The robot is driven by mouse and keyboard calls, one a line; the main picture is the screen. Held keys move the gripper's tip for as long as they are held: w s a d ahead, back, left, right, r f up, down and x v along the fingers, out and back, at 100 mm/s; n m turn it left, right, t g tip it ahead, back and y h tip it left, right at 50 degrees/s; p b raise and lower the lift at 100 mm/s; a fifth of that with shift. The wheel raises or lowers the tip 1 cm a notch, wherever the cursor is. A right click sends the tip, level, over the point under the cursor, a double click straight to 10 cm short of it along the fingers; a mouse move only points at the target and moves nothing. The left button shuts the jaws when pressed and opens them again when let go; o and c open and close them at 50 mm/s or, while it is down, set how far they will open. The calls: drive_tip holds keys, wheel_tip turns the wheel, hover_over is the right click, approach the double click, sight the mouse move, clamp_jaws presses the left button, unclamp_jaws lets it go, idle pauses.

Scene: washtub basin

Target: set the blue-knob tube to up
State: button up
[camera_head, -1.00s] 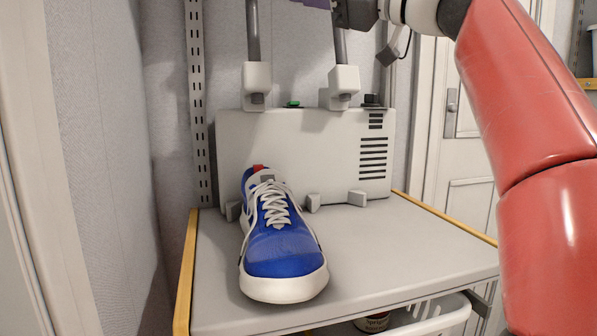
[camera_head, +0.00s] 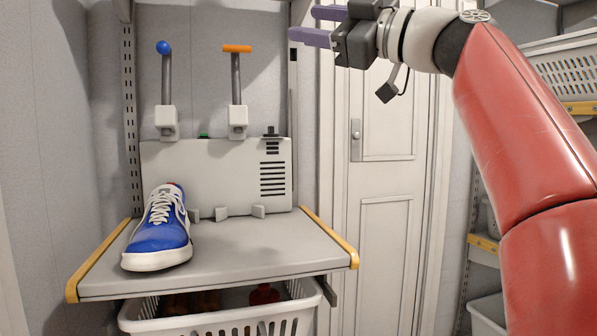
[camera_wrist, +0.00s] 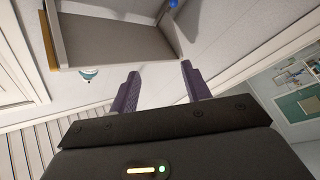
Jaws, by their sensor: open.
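The blue-knob tube (camera_head: 166,82) is a grey rod with a blue ball (camera_head: 163,47) on top. In the head view it stands nearly upright from a white socket (camera_head: 167,123) at the left of the box. A blue ball also shows at the top edge of the wrist view (camera_wrist: 173,4). My gripper (camera_head: 303,25) is open and empty, its purple fingers pointing left. In the picture it is right of the blue knob and a little higher, well apart from it. In the wrist view the gripper (camera_wrist: 161,68) has nothing between its fingers.
A second tube (camera_head: 236,78) with an orange crossbar stands upright between the blue-knob tube and my gripper in the picture. The pale box (camera_head: 215,175) with vents sits behind a blue shoe (camera_head: 160,235) on the shelf (camera_head: 240,255). A white basket (camera_head: 225,322) is below.

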wheel_tip(320, 180, down, 25)
drive_tip(key=s+d+m+h, duration=0.2)
drive_tip(key=m+h, duration=0.8)
drive_tip(key=m, duration=0.2)
drive_tip(key=s+d+f+m+g+h, duration=0.2)
drive_tip(key=s+f, duration=0.3)
drive_tip(key=f, duration=0.6)
drive_tip(key=s+d+f+m+g+h, duration=0.1)
drive_tip(key=s+d+f+m+h, duration=0.2)
drive_tip(key=s+f, duration=0.3)
drive_tip(key=s+d+f+m+g+h, duration=0.2)
drive_tip(key=s+d+f, duration=0.3)
drive_tip(key=f, duration=1.1)
drive_tip(key=shift+s+f+m+g+h, duration=0.3)
drive_tip(key=shift+s+m+h, duration=0.2)
drive_tip(key=shift+s+m, duration=0.3)
